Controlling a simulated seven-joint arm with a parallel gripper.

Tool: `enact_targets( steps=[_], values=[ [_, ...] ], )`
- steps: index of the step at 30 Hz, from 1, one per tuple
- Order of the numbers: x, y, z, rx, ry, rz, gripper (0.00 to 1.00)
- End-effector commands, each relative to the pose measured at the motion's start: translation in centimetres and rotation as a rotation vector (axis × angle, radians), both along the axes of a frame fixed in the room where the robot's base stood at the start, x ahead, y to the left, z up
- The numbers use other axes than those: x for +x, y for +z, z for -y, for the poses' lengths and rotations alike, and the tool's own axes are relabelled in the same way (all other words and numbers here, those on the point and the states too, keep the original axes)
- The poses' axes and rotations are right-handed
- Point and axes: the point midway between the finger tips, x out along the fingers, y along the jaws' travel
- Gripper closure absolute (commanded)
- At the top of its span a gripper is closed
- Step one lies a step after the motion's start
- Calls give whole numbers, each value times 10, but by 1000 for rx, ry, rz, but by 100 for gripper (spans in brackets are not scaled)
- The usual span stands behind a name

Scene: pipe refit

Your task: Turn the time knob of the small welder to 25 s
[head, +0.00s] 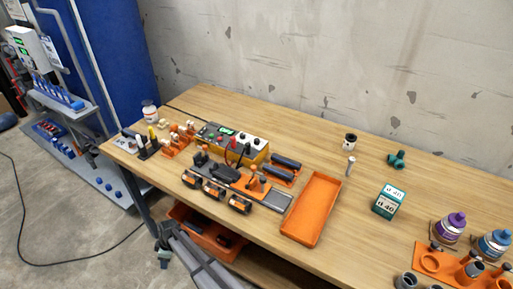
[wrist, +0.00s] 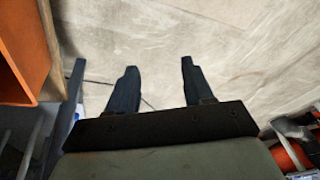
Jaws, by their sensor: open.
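The small welder (head: 233,143) is a grey and yellow box at the left part of the workbench in the head view. Its top panel has a green lit display and two round dark-and-white knobs (head: 249,138) at its right end. The knob markings and the set time are too small to read. My gripper (wrist: 159,66) shows in the wrist view with two dark fingers spread apart and nothing between them. It faces the bare concrete floor, away from the welder. The welder is not visible in the wrist view.
An orange clamp fixture (head: 216,193) lies in front of the welder. An empty orange tray (head: 311,208) is to its right. Small orange holders (head: 178,142) stand to its left. An orange bin (wrist: 22,40) is close at left in the wrist view.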

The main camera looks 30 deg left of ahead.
Motion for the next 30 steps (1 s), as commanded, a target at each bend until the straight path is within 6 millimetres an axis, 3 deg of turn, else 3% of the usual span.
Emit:
enact_targets(
  steps=[3,9,17,23,27,30],
  values=[
    [-1,47,-32,46,128,61,48],
    [1,126,-71,91,342,164,48],
    [20,234,-98,90,594,292,48],
    [69,318,-94,45,702,361,48],
    [136,373,-72,1,677,375,48],
    [185,400,-49,-27,618,365,48]
  ],
)
